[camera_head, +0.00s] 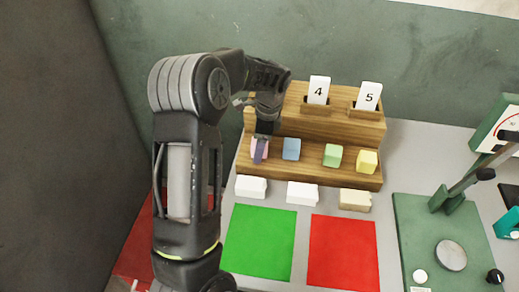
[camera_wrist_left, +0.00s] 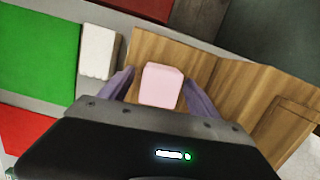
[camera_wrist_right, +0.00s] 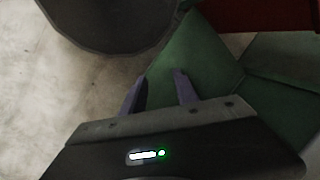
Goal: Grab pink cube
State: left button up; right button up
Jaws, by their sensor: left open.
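The pink cube (camera_wrist_left: 162,85) sits on the lower step of the wooden rack (camera_head: 312,173), at its left end. In the head view the pink cube (camera_head: 253,144) is partly hidden by my left gripper (camera_head: 260,150), which reaches down over it. In the left wrist view the two purple fingers stand apart on either side of the cube, the left gripper open. My right gripper (camera_wrist_right: 159,78) shows only in the right wrist view, its fingers apart with nothing between them.
Blue (camera_head: 291,149), green (camera_head: 333,156) and yellow (camera_head: 367,161) cubes stand to the right on the same step. Cards 4 (camera_head: 318,90) and 5 (camera_head: 368,96) stand behind. White blocks, a green mat (camera_head: 260,242) and a red mat (camera_head: 343,250) lie in front.

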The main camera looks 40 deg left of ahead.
dwell(0.4)
pick_arm(q)
jog(key=c, duration=1.4)
jog(key=shift+r+p, duration=0.5)
jog(key=shift+r, duration=0.1)
notch_tip(320, 180, up, 4)
jog(key=shift+r+p, duration=0.2)
jog(key=shift+p, duration=0.95)
jog(key=shift+r, duration=2.25)
